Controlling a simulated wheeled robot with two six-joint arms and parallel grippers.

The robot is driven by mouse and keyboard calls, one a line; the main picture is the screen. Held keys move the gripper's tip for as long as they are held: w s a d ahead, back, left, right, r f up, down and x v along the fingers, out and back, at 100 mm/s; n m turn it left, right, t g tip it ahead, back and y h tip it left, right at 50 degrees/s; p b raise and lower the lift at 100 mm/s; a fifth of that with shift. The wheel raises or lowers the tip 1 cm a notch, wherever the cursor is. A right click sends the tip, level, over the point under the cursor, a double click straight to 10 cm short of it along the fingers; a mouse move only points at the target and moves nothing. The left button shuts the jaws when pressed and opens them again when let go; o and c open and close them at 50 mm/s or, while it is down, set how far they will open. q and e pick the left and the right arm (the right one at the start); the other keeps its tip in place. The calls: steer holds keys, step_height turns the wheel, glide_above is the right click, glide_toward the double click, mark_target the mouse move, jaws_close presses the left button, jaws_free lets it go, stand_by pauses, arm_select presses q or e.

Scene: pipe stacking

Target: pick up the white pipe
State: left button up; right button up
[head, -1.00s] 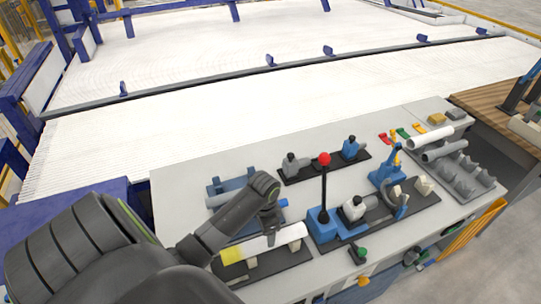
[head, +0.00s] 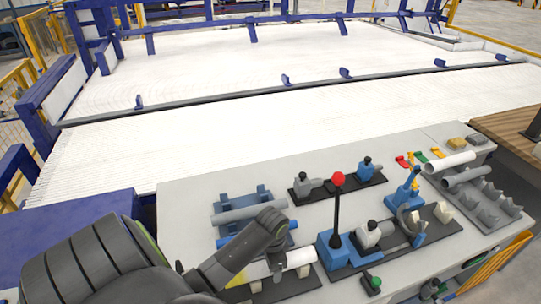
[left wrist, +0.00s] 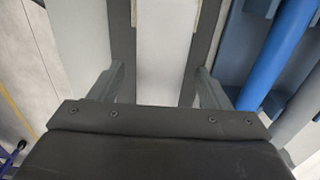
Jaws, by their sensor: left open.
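The white pipe (head: 301,258) lies on a dark cradle plate near the front of the grey bench in the head view, with a yellow section (head: 256,272) toward its left end. My left gripper (head: 277,275) is at the pipe's middle, hiding part of it. In the left wrist view the white pipe (left wrist: 166,60) runs between the two spread fingers of my left gripper (left wrist: 157,85). Gaps show on both sides, so the fingers are open and not clamped on it. My right gripper is not in view.
A blue pipe (left wrist: 273,55) lies close to the right finger. A grey pipe (head: 248,212) rests in a blue holder behind. A red-knobbed lever (head: 337,205) stands right of the white pipe. Another white pipe (head: 449,163) lies on the right-hand rack (head: 490,205).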

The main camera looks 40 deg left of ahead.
arm_select(q)
steer(key=c, duration=1.1)
steer(key=shift+c, duration=0.2)
